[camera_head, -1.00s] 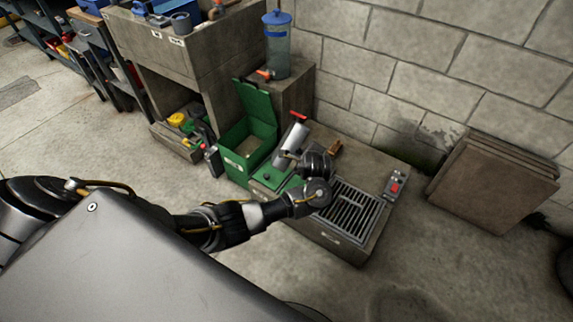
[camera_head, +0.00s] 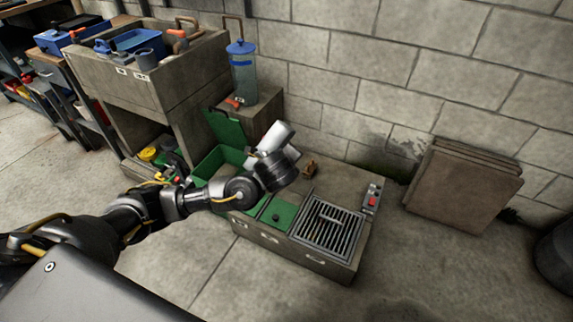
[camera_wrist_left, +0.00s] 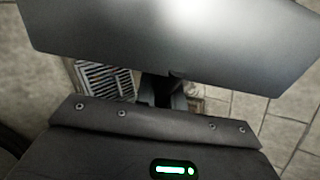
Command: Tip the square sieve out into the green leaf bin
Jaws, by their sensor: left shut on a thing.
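The green leaf bin (camera_head: 212,163) stands open with its green lid (camera_head: 222,127) raised, at the left end of the low concrete block. My left gripper (camera_head: 280,138) is beyond my wrist, raised above the block just right of the bin. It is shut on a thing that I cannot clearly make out. In the left wrist view a large grey plate fills the top and a dark narrow part (camera_wrist_left: 160,88) shows below it. I cannot pick out the square sieve for certain. My right gripper is not in view.
The concrete block holds a green cover (camera_head: 280,214), a metal grate (camera_head: 328,228) and a red-buttoned control box (camera_head: 372,197). A clear cylinder with a blue lid (camera_head: 243,72) stands behind the bin. Brown slabs (camera_head: 462,185) lean on the wall. The floor in front is clear.

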